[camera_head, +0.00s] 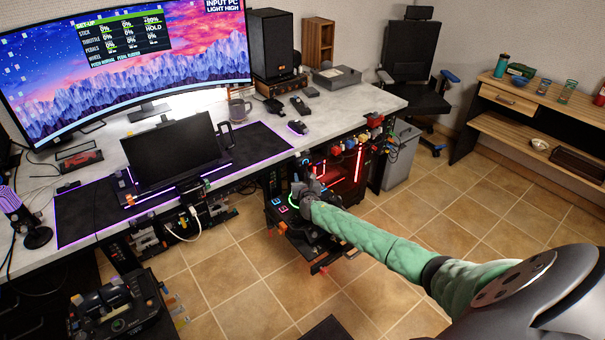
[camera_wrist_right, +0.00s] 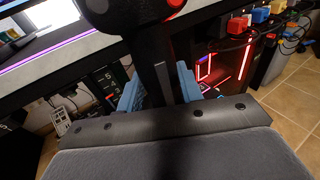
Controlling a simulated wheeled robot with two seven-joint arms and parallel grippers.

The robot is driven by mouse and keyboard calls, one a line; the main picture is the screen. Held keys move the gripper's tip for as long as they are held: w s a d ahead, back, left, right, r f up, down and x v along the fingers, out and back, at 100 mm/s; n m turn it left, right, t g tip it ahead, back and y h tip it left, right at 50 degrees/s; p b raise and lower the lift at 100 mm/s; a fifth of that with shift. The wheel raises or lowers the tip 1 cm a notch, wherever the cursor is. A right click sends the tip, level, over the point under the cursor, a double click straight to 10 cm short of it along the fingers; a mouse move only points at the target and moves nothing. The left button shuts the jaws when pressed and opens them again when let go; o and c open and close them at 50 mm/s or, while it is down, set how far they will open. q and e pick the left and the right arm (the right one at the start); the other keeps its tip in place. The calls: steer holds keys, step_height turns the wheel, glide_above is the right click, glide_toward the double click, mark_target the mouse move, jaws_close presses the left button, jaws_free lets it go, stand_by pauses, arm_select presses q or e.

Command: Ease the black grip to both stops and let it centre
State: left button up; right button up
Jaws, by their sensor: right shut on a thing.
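My right gripper (camera_head: 309,190) reaches in from the right over the dark side unit with lit buttons, by the desk's front edge. In the wrist view its two blue finger pads (camera_wrist_right: 160,90) stand on either side of a dark upright shaft and are shut on it. This black grip (camera_wrist_right: 150,48) has a rounded black head with a red spot at the top of the wrist view. In the head view the grip is mostly hidden by my gripper. The large monitor (camera_head: 120,60) shows a set-up table with stick, throttle, pedals and wheel rows. My left gripper is out of view.
The desk (camera_head: 370,103) holds a dark laptop-like screen (camera_head: 175,152), a mouse and a mug. A red-lit case (camera_head: 345,165) and a grey bin (camera_head: 402,155) stand close beyond my gripper. A throttle unit (camera_head: 115,307) stands lower left. Tiled floor is open at centre right.

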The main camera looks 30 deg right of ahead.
steer(key=shift+d+f+n+t+y+b, duration=0.1)
steer(key=shift+n+t+y+b, duration=0.25)
steer(key=shift+n+y, duration=0.25)
steer(key=shift+y, duration=0.4)
steer(key=shift+n+y+b, duration=0.4)
steer(key=shift+b, duration=0.15)
steer(key=o, duration=1.1)
